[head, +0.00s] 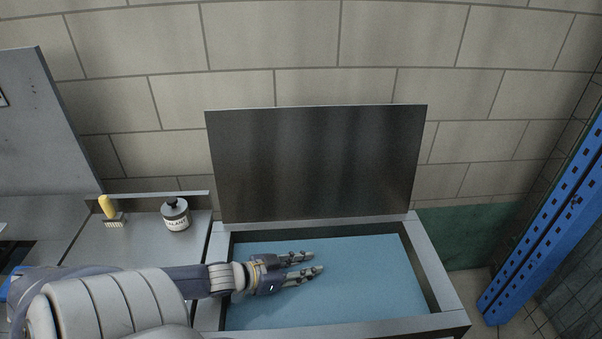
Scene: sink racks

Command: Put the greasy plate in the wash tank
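The wash tank (438,274) is a metal-rimmed basin filled with flat blue water (375,290). Its dark lid (318,165) stands raised at the back against the wall. My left gripper (317,262) reaches in from the left over the tank's left and middle part. Its two fingers point right and are apart, with nothing between them. I cannot tell how high it is above the water. I see no greasy plate in this view; the water's surface shows no object. My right gripper is not in view.
A metal counter (140,240) lies left of the tank. On it are a yellow-handled brush (108,208) and a labelled jar (176,215) with a dark lid. A blue perforated post (545,235) stands at the right. A block wall closes the back.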

